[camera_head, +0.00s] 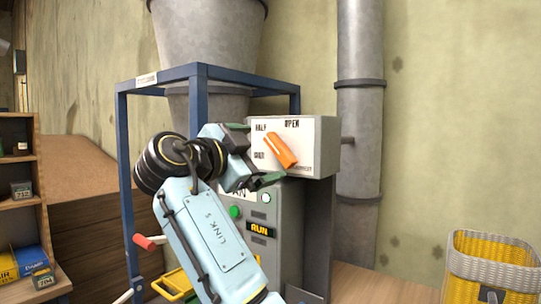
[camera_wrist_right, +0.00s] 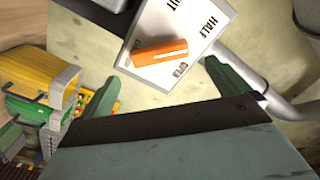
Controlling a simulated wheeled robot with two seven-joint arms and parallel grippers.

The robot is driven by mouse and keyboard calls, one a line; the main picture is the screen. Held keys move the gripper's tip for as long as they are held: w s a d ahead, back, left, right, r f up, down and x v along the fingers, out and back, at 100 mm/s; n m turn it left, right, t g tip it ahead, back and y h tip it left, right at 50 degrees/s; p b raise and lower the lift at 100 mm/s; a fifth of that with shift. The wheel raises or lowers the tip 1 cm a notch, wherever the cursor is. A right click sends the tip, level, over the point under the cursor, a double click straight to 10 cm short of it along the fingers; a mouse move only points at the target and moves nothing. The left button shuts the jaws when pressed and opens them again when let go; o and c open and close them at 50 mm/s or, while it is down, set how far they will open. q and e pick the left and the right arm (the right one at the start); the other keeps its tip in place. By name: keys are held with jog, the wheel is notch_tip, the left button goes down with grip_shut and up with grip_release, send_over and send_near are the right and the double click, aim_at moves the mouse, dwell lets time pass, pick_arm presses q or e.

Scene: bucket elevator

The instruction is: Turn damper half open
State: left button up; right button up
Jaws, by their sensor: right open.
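The damper control is a grey box (camera_head: 318,140) with a white face and an orange handle (camera_head: 281,150). The face has HALF at upper left, OPEN at upper right and SHUT at left. In the head view the handle slants from upper left to lower right. The handle also shows in the right wrist view (camera_wrist_right: 160,52), lying nearly level, with OPEN just below its right part. My right gripper (camera_head: 260,154) is open and empty, just left of the box face. Its two green fingers (camera_wrist_right: 165,84) stand apart, with the handle ahead of them and not gripped. My left gripper is out of view.
A blue frame (camera_head: 122,150) surrounds the grey hopper (camera_head: 207,40). A cabinet with a RUN panel (camera_head: 260,230) is below the box. A grey pipe (camera_head: 360,100) stands behind, at right. A yellow basket (camera_head: 492,265) is at lower right, a shelf (camera_head: 15,205) at left.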

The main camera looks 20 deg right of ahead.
jog(key=v, duration=0.7)
jog(key=shift+s+a, duration=0.2)
jog(key=shift+a, duration=0.1)
